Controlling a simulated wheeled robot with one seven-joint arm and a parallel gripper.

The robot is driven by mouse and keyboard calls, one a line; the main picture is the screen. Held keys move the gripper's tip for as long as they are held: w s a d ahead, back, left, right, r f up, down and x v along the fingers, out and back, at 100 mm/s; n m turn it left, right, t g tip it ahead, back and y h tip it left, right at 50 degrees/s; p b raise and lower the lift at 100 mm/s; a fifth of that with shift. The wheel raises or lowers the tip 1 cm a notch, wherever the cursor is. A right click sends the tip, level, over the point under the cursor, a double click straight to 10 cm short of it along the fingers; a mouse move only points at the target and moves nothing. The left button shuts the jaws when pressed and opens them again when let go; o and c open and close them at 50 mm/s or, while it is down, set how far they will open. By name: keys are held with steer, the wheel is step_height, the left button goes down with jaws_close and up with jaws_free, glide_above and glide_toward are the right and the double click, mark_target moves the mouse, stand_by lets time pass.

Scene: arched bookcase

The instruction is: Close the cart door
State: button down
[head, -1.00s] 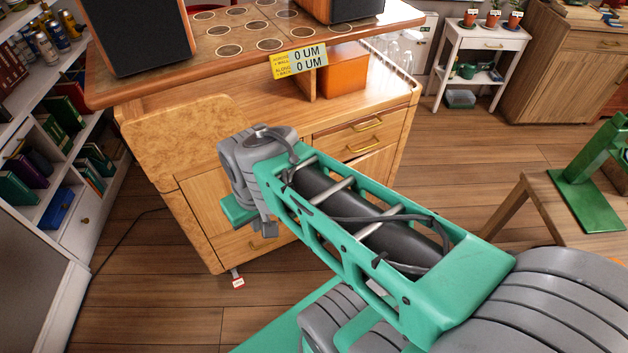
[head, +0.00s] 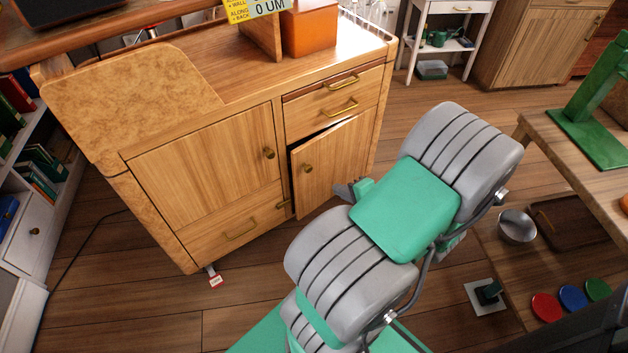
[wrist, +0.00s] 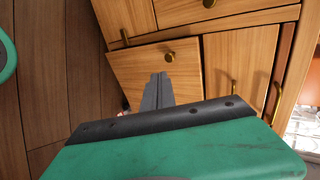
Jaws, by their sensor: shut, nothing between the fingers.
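The wooden cart (head: 150,238) has a right-hand door (head: 332,168) standing ajar, with a dark gap along its left and top edges. Its round knob (head: 308,168) is near the left edge. The left-hand door (head: 208,165) is shut. In the wrist view the ajar door (wrist: 188,78) lies tilted just beyond my fingers. My gripper (wrist: 158,76) is shut and empty, its tips overlapping the door's front below the knob; contact cannot be told. In the head view my gripper (head: 345,191) shows only partly beside the door's lower right, mostly hidden by my arm.
A bookshelf (head: 30,250) stands at left. A wooden table (head: 570,165) is at right. Open floor (head: 130,315) lies before the cart.

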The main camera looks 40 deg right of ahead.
steer(key=b, duration=0.4)
glide_toward(308, 171)
step_height(308, 171, down, 4)
steer(key=w, duration=0.4)
steer(key=w+b, duration=0.1)
steer(key=shift+w+d+r, duration=0.2)
steer(key=shift+d+r, duration=0.05)
steer(key=shift+d, duration=0.1)
